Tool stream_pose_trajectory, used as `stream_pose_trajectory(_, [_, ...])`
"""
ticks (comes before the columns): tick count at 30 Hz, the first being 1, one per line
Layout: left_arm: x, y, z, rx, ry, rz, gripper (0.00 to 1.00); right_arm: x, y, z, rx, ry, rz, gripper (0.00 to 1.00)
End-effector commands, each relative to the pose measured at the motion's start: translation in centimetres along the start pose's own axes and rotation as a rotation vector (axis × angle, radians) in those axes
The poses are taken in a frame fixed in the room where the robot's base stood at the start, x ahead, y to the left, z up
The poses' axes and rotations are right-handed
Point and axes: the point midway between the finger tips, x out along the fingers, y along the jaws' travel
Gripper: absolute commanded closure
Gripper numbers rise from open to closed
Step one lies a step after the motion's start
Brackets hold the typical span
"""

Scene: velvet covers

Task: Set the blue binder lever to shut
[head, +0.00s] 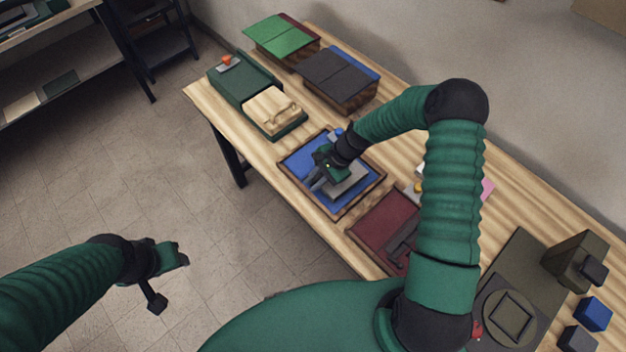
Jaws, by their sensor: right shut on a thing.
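The blue binder (302,163) lies in a wooden-rimmed tray near the middle of the table, with a grey metal part (350,187) on it. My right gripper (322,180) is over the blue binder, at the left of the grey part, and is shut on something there. It looks like the binder's lever, but the gripper hides it, so its position cannot be told. A small blue knob (337,132) shows behind the gripper. My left gripper (170,280) hangs over the floor, away from the table, its fingers apart with nothing between them.
A dark red binder (375,222) with a dark lever part lies to the right of the blue one. A green machine with a wooden block (270,108) stands to the left. Boxes with green (280,36) and dark covers (335,75) stand behind. Blue and grey blocks sit far right.

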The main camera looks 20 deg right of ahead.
Motion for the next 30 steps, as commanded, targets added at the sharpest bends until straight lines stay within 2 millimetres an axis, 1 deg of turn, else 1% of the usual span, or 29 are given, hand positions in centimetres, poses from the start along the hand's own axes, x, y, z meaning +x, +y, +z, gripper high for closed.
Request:
stream_pose_trajectory(4, [0.0,0.0,0.0,0.000,0.000,0.000,0.51,0.1,0.1,0.1,0.000,-0.001,0.003,1.00])
stream_pose_trajectory(5, [0.0,0.0,0.0,0.000,0.000,0.000,0.51,0.1,0.1,0.1,0.000,-0.001,0.003,0.81])
stream_pose_trajectory(9, [0.0,0.0,0.0,0.000,0.000,0.000,0.51,0.1,0.1,0.1,0.001,-0.001,0.003,0.63])
stream_pose_trajectory(10, [0.0,0.0,0.0,0.000,0.000,0.000,0.51,0.1,0.1,0.0,0.001,-0.001,0.003,0.61])
stream_pose_trajectory(18, [0.0,0.0,0.0,0.000,0.000,0.000,0.51,0.0,0.0,0.0,0.001,-0.001,0.003,0.61])
stream_pose_trajectory(20, [0.0,0.0,0.0,0.000,0.000,0.000,0.51,-0.3,0.0,0.0,0.001,0.000,0.002,0.61])
stream_pose_trajectory(22, [0.1,0.0,0.0,0.000,0.000,0.000,0.51,-1.1,-0.1,-0.1,0.001,0.002,0.000,0.61])
stream_pose_trajectory(23, [0.2,0.0,0.0,0.000,0.000,0.000,0.51,-1.6,0.0,-0.1,0.001,0.003,0.000,0.61])
stream_pose_trajectory(26, [0.4,0.0,0.1,0.000,0.000,0.000,0.51,-4.0,-0.1,-0.2,0.002,0.004,-0.001,0.61])
stream_pose_trajectory(30, [0.8,0.0,0.2,0.000,0.000,0.000,0.51,-8.3,-0.1,-0.2,0.001,0.005,-0.001,0.61])
